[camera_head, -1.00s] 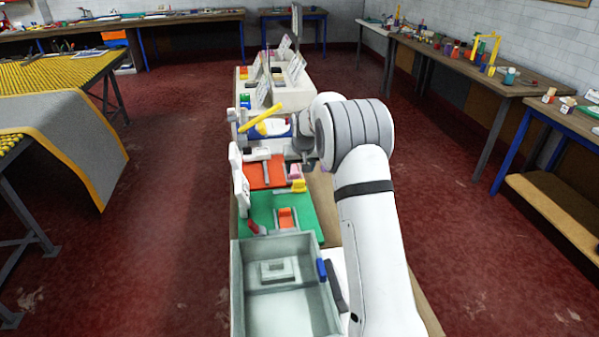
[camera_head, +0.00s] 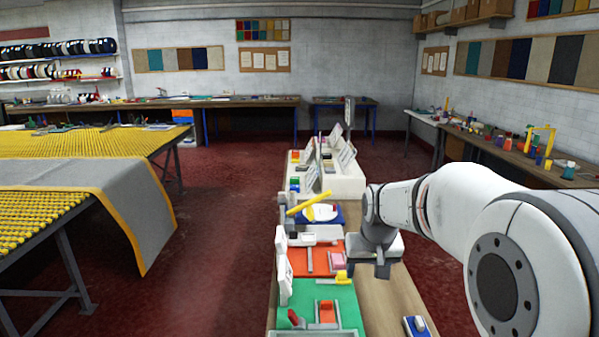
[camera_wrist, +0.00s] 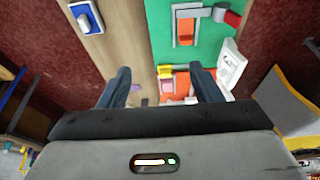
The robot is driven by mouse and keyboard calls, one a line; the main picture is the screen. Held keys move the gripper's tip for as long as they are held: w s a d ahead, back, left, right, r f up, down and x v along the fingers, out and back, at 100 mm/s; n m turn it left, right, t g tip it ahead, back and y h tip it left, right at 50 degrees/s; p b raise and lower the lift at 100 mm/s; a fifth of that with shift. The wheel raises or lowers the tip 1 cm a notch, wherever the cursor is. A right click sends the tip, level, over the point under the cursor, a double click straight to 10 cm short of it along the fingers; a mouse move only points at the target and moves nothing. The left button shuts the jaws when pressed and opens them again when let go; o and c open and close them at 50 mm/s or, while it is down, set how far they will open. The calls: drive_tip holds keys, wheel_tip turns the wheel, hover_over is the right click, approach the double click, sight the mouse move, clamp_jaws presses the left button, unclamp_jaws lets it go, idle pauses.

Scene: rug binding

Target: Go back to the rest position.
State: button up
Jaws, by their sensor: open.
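My gripper (camera_head: 382,262) hangs at the end of my arm above the right side of the narrow wooden bench (camera_head: 394,300), right of the orange mat (camera_head: 298,262). In the wrist view its two dark fingers stand wide apart with nothing held between them; my gripper (camera_wrist: 161,80) is open. Below and past the fingers are a yellow block (camera_wrist: 165,72), a pink block and the green mat (camera_wrist: 205,52). The yellow block also shows in the head view (camera_head: 342,277). How high the gripper is above the bench is hard to tell.
A green mat (camera_head: 345,298) with an orange piece (camera_head: 327,311) lies nearer. A blue-and-white device (camera_head: 416,326) sits on bare wood at the right. Upright white panels (camera_head: 284,275) line the bench's left edge. A yellow-bound grey rug (camera_head: 110,200) hangs from the left table.

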drive_tip(key=s+f, duration=0.1)
drive_tip(key=s, duration=2.3)
drive_tip(key=shift+s+f+g, duration=0.15)
drive_tip(key=shift+f+g, duration=0.05)
drive_tip(key=shift+g, duration=0.1)
